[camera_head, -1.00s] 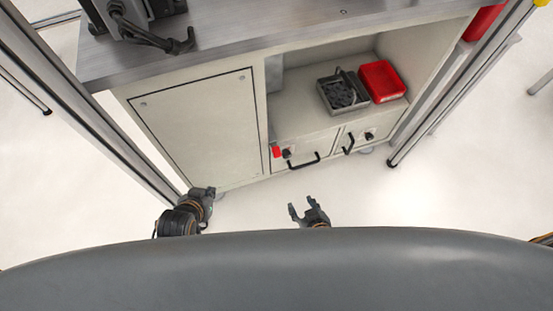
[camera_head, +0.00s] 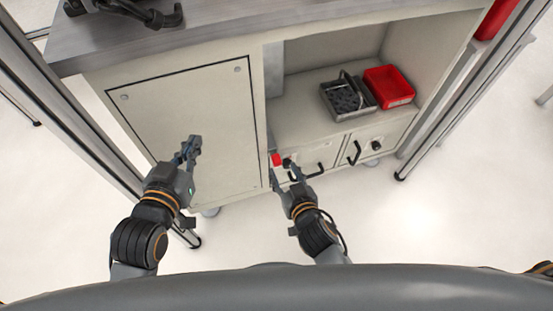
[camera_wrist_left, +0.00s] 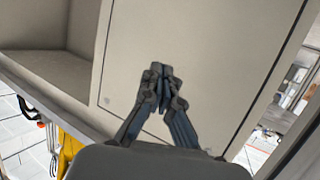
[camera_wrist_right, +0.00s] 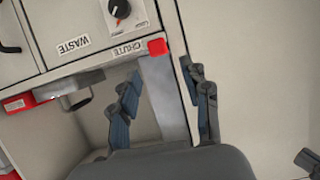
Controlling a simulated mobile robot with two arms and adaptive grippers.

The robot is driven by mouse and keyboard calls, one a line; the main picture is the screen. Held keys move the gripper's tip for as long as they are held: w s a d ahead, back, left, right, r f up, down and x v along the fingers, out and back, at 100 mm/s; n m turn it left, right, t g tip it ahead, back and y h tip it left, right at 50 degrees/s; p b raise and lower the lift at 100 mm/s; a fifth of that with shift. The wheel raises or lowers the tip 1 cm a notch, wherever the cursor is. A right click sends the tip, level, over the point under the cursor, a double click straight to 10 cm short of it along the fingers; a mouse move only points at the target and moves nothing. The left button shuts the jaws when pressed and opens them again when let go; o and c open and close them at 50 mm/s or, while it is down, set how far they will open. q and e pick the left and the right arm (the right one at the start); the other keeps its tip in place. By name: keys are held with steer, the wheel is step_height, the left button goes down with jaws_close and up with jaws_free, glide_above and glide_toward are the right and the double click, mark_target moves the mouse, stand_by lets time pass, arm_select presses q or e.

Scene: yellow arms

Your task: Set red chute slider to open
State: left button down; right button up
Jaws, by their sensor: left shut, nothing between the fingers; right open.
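The red chute slider knob (camera_head: 276,159) is a small red block on the cabinet front, left of the drawers. In the right wrist view the red knob (camera_wrist_right: 158,47) sits at the top of a grey metal strip, beside a "CHUTE" label (camera_wrist_right: 127,48). My right gripper (camera_head: 283,172) is open just in front of it. In the right wrist view the fingers (camera_wrist_right: 163,85) lie either side of the strip, below the knob; I see no clear contact. My left gripper (camera_head: 190,146) is shut and empty in front of the plain door panel, also in the left wrist view (camera_wrist_left: 163,75).
Drawers with black handles (camera_head: 307,174) and a dark dial (camera_wrist_right: 118,8) lie right of the slider. A grey tray (camera_head: 347,97) and red bin (camera_head: 388,86) stand on the open shelf above. The worktop (camera_head: 240,22) overhangs the cabinet. A frame post stands at each side.

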mark_target(277, 160)
steer(key=b+x, duration=0.1)
steer(key=x, duration=0.5)
steer(key=shift+w+f+b, duration=0.25)
steer(key=shift+b, duration=0.15)
arm_select(q)
step_height(277, 160, up, 10)
steer(key=d+t+h, duration=0.1)
steer(key=t+h, duration=0.1)
steer(key=t, duration=0.4)
steer(key=shift+w+d, duration=0.35)
steer(key=shift+w, duration=0.05)
arm_select(e)
steer(key=shift+w+a+f, duration=0.15)
steer(key=shift+w+a, duration=0.05)
steer(key=shift+w, duration=0.25)
jaws_close()
steer(key=shift+s, duration=0.1)
